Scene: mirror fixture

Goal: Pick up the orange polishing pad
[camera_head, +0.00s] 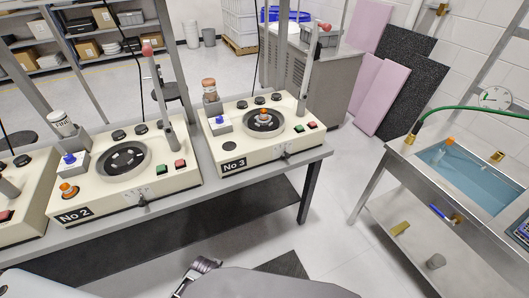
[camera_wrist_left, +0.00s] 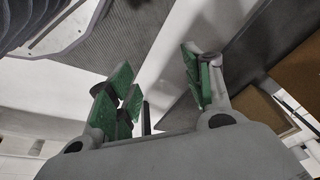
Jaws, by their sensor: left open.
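Small orange-topped pieces show in several places in the head view, and I cannot tell for sure which is the orange polishing pad. One orange and white piece (camera_head: 263,115) stands on the dark round plate of the No 3 machine (camera_head: 222,153). Another orange piece (camera_head: 68,190) is at the front left corner of the No 2 machine (camera_head: 110,205). A small orange thing (camera_head: 449,142) is at the sink's far edge. My left gripper (camera_wrist_left: 160,78) is open and empty in its wrist view, its green-padded fingers apart. My right gripper does not show.
The machines stand on a grey bench (camera_head: 312,158). A metal sink with blue water (camera_head: 470,180) stands at the right, with a green hose (camera_head: 470,108) above it. Floor is open between bench and sink.

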